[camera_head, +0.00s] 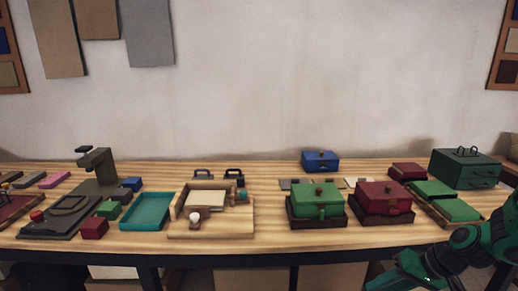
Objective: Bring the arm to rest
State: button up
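My arm (462,254) shows at the lower right corner of the head view, dark with green bands. It is in front of the right end of the wooden table (270,222), low near the front edge. My gripper is not clearly visible; the arm runs out of the frame at the bottom and right. I cannot tell whether it holds anything.
On the table stand a green box (318,196), a red box (384,198), a blue box (320,160), a teal tray (146,212), a wooden jig (238,230), a dark press (97,170) and a dark green chest (465,168). Bare wood shows between the jig and the green box.

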jog(key=s+d+r+m+g+h, duration=0.2)
jog(key=s+d+r, duration=0.2)
jog(key=s+r, duration=0.3)
jog(key=s+d+r+m+g+h, duration=0.1)
jog(key=s+d+r+m+h, duration=0.1)
jog(key=s+r, duration=0.5)
jog(key=s+d+h, duration=0.1)
jog(key=s+d, duration=0.1)
jog(key=s, duration=0.4)
jog(key=shift+r+m+g, duration=0.3)
jog(key=shift+r+g, duration=0.05)
jog(key=shift+g, duration=0.05)
jog(key=shift+w+f+h, duration=0.25)
jog(key=shift+w+h, duration=0.05)
jog(key=shift+w, duration=0.35)
